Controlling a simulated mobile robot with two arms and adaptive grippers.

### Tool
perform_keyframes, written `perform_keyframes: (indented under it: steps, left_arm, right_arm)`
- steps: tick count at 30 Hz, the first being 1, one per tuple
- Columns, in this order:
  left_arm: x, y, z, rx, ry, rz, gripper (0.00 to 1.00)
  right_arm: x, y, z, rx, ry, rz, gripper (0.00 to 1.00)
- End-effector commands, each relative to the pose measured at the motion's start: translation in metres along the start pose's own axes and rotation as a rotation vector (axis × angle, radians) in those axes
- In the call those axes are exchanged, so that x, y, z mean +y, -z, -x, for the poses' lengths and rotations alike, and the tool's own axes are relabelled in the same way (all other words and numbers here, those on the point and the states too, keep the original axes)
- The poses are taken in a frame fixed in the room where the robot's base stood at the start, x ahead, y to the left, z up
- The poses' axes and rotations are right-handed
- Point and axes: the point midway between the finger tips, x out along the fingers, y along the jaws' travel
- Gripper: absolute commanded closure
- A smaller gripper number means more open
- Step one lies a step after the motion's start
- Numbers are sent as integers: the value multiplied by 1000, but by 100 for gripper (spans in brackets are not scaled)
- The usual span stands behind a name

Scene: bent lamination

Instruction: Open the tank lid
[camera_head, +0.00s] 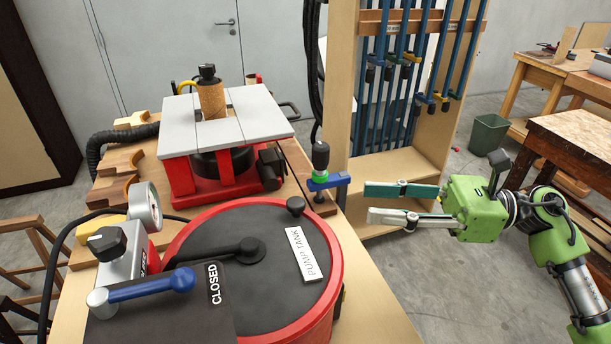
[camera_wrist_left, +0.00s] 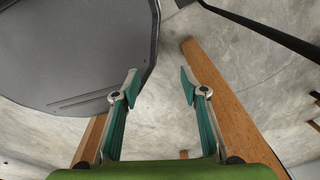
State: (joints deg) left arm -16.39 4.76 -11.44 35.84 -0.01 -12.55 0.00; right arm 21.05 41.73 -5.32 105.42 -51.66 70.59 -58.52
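The tank lid (camera_head: 225,222) is a round dark disc labelled "PUMP TANK". It lies flat on the tank's red rim (camera_head: 331,270), with a small black knob (camera_head: 296,205) at its far edge. A black lever (camera_head: 225,250) lies across the lid. My right gripper (camera_head: 367,203) is to the right of the lid, apart from it, with its two fingers spread and nothing between them. My left gripper (camera_wrist_left: 160,88) shows only in the left wrist view, open and empty, with floor between its fingertips.
A blue-handled valve lever (camera_head: 150,288) beside a "CLOSED" label stands at the front left. A red-and-grey machine (camera_head: 222,140) stands behind the tank. A blue clamp (camera_head: 328,181) is right of the knob. A clamp rack (camera_head: 400,165) stands behind my right gripper.

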Motion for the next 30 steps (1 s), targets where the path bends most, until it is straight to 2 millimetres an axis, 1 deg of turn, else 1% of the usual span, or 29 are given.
perform_keyframes:
  steps: [1, 5, 8, 9, 12, 17, 21, 25, 30]
  left_arm:
    - [0, -1, 2, -1, 0, 0, 60]
    - [1, -8, 9, -11, -2, 0, 60]
    - [4, -18, 18, -27, -5, 1, 60]
    - [6, -22, 23, -33, -7, 1, 60]
    - [8, -25, 34, -39, -10, 2, 60]
    - [7, -19, 50, -34, -9, 2, 60]
    - [5, -8, 60, -20, -8, 1, 60]
    - [5, 0, 65, -9, -7, 1, 60]
    - [4, 0, 67, -9, -7, 1, 60]
  right_arm:
    - [5, -2, -2, 20, -13, 26, 65]
    - [7, -3, -13, 27, -20, 37, 65]
    - [8, -5, -29, 23, -21, 36, 65]
    - [8, -6, -37, 22, -21, 34, 65]
    - [8, -7, -59, 20, -21, 34, 65]
    - [8, -5, -94, 19, -19, 31, 65]
    - [8, -3, -117, 19, -18, 31, 65]
    - [8, -1, -131, 20, -17, 30, 65]
    - [8, 2, -138, 22, -15, 32, 65]
